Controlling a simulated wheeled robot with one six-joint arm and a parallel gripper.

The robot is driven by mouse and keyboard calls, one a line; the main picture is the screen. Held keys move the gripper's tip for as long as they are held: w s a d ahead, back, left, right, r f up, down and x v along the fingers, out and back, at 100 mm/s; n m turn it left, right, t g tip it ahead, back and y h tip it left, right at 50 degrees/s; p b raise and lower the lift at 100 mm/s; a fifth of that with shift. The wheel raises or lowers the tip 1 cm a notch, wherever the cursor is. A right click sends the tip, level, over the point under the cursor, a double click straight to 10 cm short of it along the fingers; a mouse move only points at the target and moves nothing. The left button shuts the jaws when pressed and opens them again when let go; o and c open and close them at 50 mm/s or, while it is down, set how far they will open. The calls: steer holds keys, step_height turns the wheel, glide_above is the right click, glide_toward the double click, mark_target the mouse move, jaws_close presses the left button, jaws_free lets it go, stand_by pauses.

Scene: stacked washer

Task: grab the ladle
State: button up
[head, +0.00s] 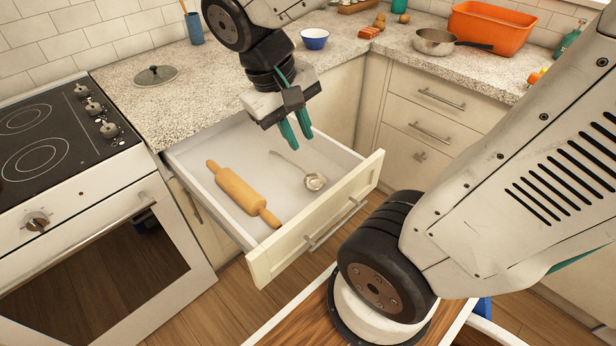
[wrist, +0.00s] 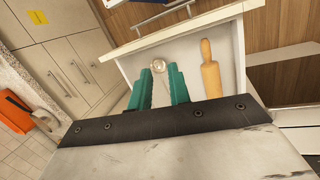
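The metal ladle (head: 312,181) lies in the open drawer, its round bowl toward the drawer front and its thin handle running back to the left. In the wrist view the ladle's bowl (wrist: 157,66) shows just beyond and between the fingertips; part of its handle is hard to make out. My gripper (head: 298,138) has teal fingers pointing down and hangs above the drawer, apart from the ladle. In the wrist view the gripper (wrist: 160,72) has its two fingers spread with nothing between them.
A wooden rolling pin (head: 240,192) lies in the drawer left of the ladle. The drawer front (head: 318,222) and side walls surround them. The granite counter (head: 170,105) is behind, with a lid (head: 156,75) and a blue bowl (head: 314,39). The stove (head: 60,140) stands at left.

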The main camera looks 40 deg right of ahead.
steer(key=w+d+f+g+h, duration=0.25)
steer(key=w+f+h, duration=0.25)
steer(key=w+f, duration=0.45)
steer(key=h, duration=0.3)
glide_toward(303, 172)
steer(key=shift+s+d+f+n+t, duration=0.1)
steer(key=shift+s+d+n+t, duration=0.2)
steer(key=shift+s, duration=0.2)
steer(key=shift+d+f, duration=0.2)
steer(key=shift+f, duration=0.05)
steer(key=x, duration=0.7)
steer(key=shift+w+d+f, duration=0.1)
steer(key=shift+d, duration=0.1)
jaws_close()
